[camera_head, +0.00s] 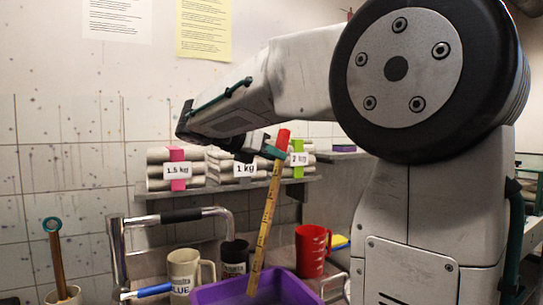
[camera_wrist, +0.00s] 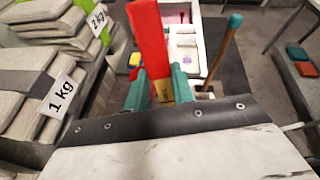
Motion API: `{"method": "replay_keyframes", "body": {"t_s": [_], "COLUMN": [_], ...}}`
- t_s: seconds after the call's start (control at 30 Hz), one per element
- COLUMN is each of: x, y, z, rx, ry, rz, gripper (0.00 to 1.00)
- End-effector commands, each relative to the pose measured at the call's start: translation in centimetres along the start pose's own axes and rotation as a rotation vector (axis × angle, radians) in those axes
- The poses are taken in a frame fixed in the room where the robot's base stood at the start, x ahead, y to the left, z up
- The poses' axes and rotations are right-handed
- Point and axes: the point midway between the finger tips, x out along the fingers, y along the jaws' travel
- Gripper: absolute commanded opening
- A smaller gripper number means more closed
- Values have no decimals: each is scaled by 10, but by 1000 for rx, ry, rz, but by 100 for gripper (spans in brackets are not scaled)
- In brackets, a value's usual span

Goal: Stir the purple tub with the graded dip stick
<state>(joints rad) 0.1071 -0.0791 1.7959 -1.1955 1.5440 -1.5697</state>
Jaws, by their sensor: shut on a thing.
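The graded dip stick (camera_head: 264,215) is a yellow marked strip with a red top. My gripper (camera_head: 274,152) is shut on it just below the red end, and the stick hangs down, slightly tilted. In the wrist view the red top (camera_wrist: 147,40) stands between the teal fingers (camera_wrist: 158,92). The purple tub (camera_head: 204,294) is at the bottom edge of the head view, partly cut off. The stick's lower end shows against the tub's inside; I cannot tell its depth or whether it touches the tub. The tub's contents are not clearly visible.
A cream mug (camera_head: 183,270), a black mug (camera_head: 235,256) and a red mug (camera_head: 311,252) stand behind the tub. A metal rail (camera_head: 118,250) rises at left. Stacks labelled 1.5 kg (camera_head: 177,183), 1 kg (camera_head: 244,180) and 2 kg (camera_head: 299,172) sit on a shelf near my gripper.

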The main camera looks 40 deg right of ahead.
Motion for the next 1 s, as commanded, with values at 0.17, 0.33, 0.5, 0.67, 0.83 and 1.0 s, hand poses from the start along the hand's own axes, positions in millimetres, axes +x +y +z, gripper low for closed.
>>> {"method": "replay_keyframes", "body": {"t_s": [0.17, 0.33, 0.5, 0.67, 0.83, 1.0], "x": [0, -5, -13, -20, -27, -35], "y": [0, -2, -4, -7, -10, -12], "z": [0, 13, 32, 50, 69, 87], "rx": [0, 3, 2, 2, 2, 1], "ry": [0, 0, 0, 0, 0, 0], "rz": [0, 1, 1, 1, 1, 1], "gripper": [2, 2, 2, 2, 2, 2]}}
